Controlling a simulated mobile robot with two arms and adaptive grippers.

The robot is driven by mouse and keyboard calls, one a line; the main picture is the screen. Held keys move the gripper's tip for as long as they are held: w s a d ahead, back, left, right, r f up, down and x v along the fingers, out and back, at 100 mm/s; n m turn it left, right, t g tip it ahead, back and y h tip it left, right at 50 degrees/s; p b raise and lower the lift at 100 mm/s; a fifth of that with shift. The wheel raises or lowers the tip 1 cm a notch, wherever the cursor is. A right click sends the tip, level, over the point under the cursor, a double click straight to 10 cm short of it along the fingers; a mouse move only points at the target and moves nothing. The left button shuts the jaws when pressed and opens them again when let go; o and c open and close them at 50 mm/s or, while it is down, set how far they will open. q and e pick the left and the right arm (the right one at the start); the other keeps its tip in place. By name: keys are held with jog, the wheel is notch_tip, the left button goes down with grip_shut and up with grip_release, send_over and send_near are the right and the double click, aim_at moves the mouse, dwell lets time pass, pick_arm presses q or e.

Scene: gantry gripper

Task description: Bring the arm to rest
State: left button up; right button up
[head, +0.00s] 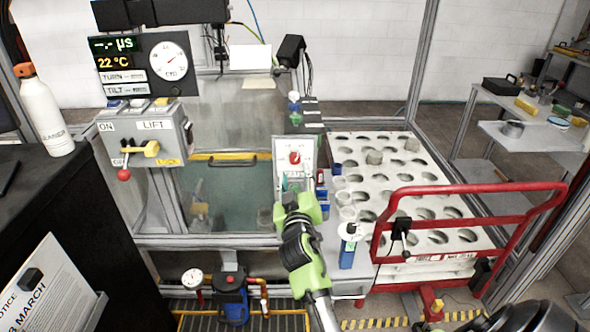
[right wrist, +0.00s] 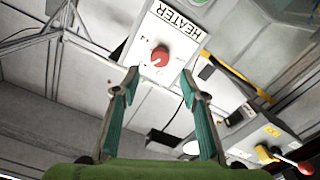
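My right arm (head: 303,255) is green and black and reaches up from the bottom middle of the head view. Its gripper (head: 302,181) is in front of the heater panel, a white plate (head: 280,148) with a red knob (head: 295,157). In the right wrist view my right gripper (right wrist: 159,76) has its two teal fingers spread with nothing between them. The red knob (right wrist: 160,56) shows just beyond the fingertips, under the word HEATER. The gap to the knob is hard to judge. My left gripper is not in view.
A grey lift box (head: 145,133) with a yellow and red lever stands left of the water tank (head: 225,205). Right of my arm are small cups (head: 345,198), a blue-based bottle (head: 348,250), a white holed rack (head: 420,190) and a red cart rail (head: 470,187). A white bottle (head: 45,115) stands far left.

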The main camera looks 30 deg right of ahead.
jog(key=shift+s+a, duration=0.1)
dwell(0.5)
jog(key=s+a+f+n+g+y, duration=0.15)
jog(key=a+f, duration=0.25)
jog(key=f, duration=0.7)
jog(key=a+f+n+g+y, duration=0.1)
jog(key=a+f+y, duration=0.25)
jog(key=f, duration=0.75)
jog(key=s+a+f+g+y, duration=0.1)
jog(key=s+a+f, duration=0.1)
jog(key=s+f, duration=0.35)
jog(key=s+a+f+n+g+y, duration=0.1)
jog(key=s+a+f+g, duration=0.15)
jog(key=f, duration=0.65)
jog(key=s+a+f+g+y, duration=0.1)
jog(key=s+a+f, duration=0.1)
jog(key=s+f, duration=0.35)
jog(key=s+a+f+g+y, duration=0.15)
jog(key=s+f+g, duration=0.25)
jog(key=s+f, duration=1.35)
jog(key=s+f+g, duration=0.1)
jog(key=s+f, duration=0.1)
jog(key=s, duration=0.9)
jog(key=s+f+g, duration=0.2)
jog(key=s, duration=0.9)
jog(key=shift+s+d, duration=0.1)
